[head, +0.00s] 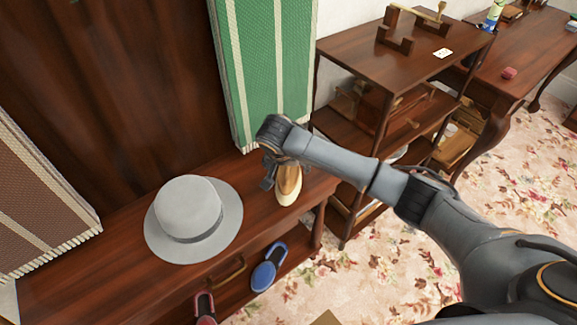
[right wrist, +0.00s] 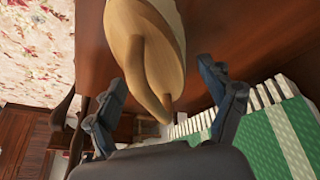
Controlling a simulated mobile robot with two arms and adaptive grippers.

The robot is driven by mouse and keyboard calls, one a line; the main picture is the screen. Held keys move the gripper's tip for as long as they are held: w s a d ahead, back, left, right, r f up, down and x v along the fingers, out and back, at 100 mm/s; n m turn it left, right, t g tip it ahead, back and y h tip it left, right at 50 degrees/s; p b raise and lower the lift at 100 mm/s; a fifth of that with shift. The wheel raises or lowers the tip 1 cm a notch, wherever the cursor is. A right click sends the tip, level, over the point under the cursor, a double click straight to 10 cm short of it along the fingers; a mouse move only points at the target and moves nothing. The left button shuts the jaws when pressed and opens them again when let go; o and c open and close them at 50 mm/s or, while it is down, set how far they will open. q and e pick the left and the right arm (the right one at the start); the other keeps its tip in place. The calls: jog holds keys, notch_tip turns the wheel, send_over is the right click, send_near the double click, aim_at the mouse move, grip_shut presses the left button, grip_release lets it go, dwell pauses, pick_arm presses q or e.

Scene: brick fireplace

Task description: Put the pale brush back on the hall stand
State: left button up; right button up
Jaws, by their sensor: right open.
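The pale brush (head: 288,186), with a wooden back and cream bristles, stands at the right end of the hall stand's top (head: 110,258). My right gripper (head: 270,172) is at the brush, partly hidden by its own wrist. In the right wrist view the brush (right wrist: 146,50) lies ahead of the open fingers (right wrist: 165,102), with its slim handle end reaching toward the space between them. I cannot tell whether a finger touches it. My left gripper is not in view.
A grey hat (head: 188,212) sits left of the brush. A green striped cloth (head: 262,70) hangs behind it, a brown one (head: 35,190) at left. A shelf unit (head: 350,48) stands to the right.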

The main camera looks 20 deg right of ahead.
aim_at(283, 181)
jog(key=shift+r, duration=0.1)
jog(key=v, duration=1.2)
jog(key=shift+r, duration=0.1)
